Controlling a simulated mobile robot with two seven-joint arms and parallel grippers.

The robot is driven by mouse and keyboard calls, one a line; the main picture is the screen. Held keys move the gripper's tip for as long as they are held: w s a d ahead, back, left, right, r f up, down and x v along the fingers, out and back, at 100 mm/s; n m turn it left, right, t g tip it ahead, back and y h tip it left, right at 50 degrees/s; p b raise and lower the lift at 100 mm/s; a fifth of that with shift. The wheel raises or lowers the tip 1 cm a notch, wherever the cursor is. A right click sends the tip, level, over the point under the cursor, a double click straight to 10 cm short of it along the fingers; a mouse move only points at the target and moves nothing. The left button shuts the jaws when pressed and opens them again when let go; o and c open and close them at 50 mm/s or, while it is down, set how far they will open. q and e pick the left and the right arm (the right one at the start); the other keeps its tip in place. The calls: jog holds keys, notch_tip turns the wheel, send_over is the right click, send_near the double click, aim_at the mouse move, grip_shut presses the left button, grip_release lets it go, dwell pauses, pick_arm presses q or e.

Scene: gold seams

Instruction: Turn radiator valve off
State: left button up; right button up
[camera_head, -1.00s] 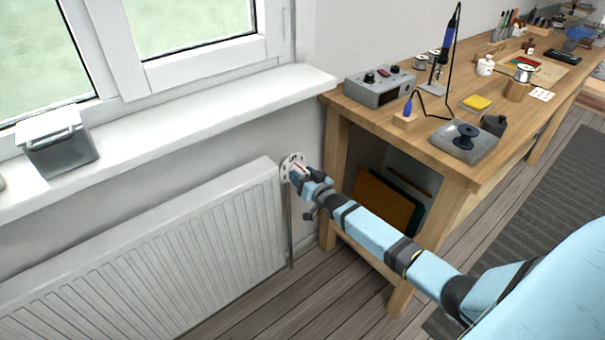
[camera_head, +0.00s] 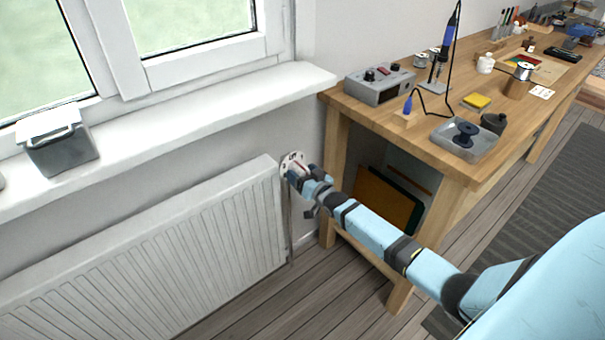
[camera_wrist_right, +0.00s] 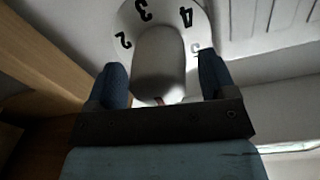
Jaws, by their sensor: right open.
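The radiator valve has a round white dial (camera_head: 292,159) at the upper right end of the white radiator (camera_head: 160,255). In the right wrist view the dial (camera_wrist_right: 142,22) shows dark numbers 2, 3, 4 and a fainter 5, with a pale grey knob (camera_wrist_right: 160,62) standing out from it. My right gripper (camera_head: 296,172) is at the dial and covers part of it. In the right wrist view its two dark fingers (camera_wrist_right: 162,82) are open, one on each side of the knob. I cannot tell whether they touch it. My left gripper is not in view.

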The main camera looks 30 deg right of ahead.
jog(key=shift+s, duration=0.45)
pick_arm(q)
jog(key=p, duration=0.3)
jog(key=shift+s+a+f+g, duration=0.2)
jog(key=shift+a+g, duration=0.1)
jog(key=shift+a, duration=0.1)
pick_arm(e)
jog(key=s, duration=1.2)
jog(key=shift+s+d, duration=0.2)
jog(key=shift+s, duration=0.2)
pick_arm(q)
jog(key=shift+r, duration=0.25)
pick_arm(e)
jog(key=shift+f, duration=0.1)
